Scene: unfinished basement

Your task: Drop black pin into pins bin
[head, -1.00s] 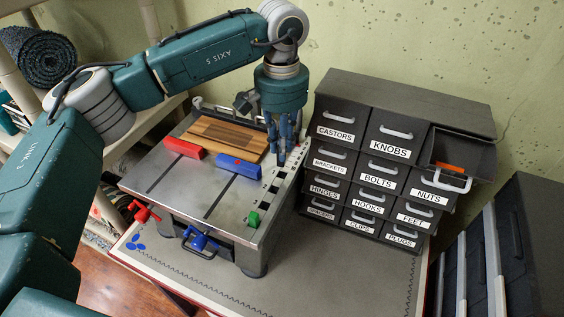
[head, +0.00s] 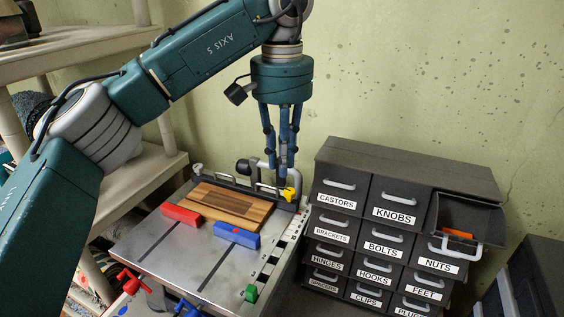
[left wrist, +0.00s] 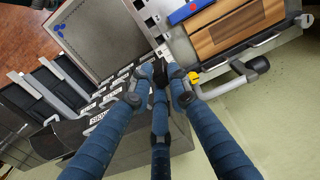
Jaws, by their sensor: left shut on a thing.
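My left gripper (head: 284,168) hangs with its fingers pointing down above the back right corner of the steel work plate (head: 165,250). In the left wrist view its blue fingers (left wrist: 160,80) are closed around a small black piece, which I take to be the black pin (left wrist: 160,70). The fingers hide most of the pin, and I cannot make it out clearly in the head view. No bin labelled pins can be read in these frames. My right gripper is not in view.
A dark drawer cabinet (head: 345,168) stands right of the plate, its NUTS drawer (head: 470,222) pulled out with an orange piece inside. Red (head: 181,214) and blue (head: 236,235) blocks flank a wooden board (head: 225,210). A yellow knob (head: 290,193) is close below the gripper.

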